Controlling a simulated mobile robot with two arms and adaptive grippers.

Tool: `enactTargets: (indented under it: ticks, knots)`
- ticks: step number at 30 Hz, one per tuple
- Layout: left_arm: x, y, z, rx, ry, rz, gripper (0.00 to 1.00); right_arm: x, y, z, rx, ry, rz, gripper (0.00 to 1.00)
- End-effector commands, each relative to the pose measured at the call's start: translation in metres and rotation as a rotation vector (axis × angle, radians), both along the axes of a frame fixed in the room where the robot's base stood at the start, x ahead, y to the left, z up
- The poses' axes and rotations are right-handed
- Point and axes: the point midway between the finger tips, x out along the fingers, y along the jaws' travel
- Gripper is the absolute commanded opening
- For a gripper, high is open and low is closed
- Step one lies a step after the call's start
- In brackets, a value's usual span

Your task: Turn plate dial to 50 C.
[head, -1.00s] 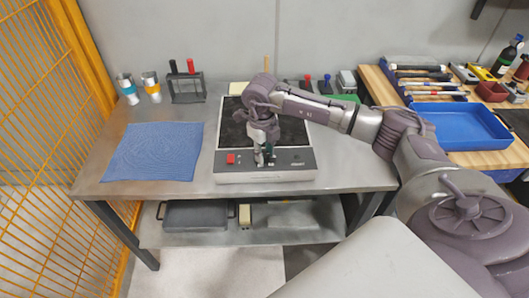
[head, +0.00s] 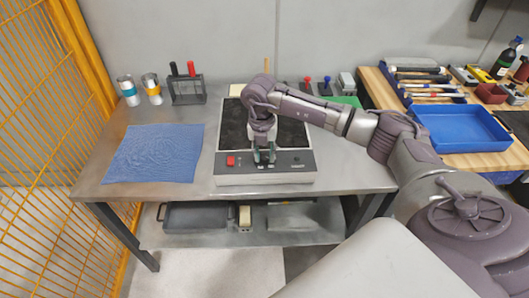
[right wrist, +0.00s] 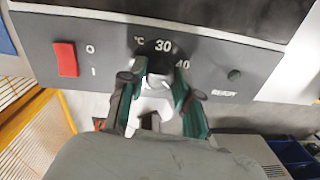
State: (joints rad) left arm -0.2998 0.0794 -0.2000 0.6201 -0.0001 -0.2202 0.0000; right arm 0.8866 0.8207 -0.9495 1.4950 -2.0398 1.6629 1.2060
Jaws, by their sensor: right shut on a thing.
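The hot plate is a grey box with a dark top; its front panel (head: 290,168) shows in the head view. The wrist view shows the dial (right wrist: 158,80), a pale knob with a dark scale reading °C, 30 and 40. The 30 is near the top, the 40 to its right. My right gripper (right wrist: 158,92) has its two green fingers on either side of the knob and is shut on it. In the head view the right gripper (head: 264,158) reaches down to the panel. The knob's pointer is not clear. My left gripper is not in view.
A red switch (right wrist: 65,60) marked O and I is left of the dial; a dark green lamp (right wrist: 234,75) marked READY is right. A blue mat (head: 155,153) lies left on the bench. Cups and a rack (head: 187,90) stand behind. A blue tray (head: 460,128) is at right.

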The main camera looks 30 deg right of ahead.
Motion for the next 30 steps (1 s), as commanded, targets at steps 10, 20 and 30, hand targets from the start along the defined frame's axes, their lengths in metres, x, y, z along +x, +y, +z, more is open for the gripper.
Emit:
enactTargets:
  ticks: [10,20,30]
  knots:
    - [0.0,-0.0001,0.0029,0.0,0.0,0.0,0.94,0.0017,-0.0011,0.002,-0.001,-0.006,-0.131,0.0]
    - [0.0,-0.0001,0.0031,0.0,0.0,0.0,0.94,0.0018,-0.0012,0.0019,-0.001,-0.006,-0.15,0.0]
    - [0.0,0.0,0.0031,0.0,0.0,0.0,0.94,0.0015,-0.001,0.0016,-0.001,-0.006,-0.149,0.55]
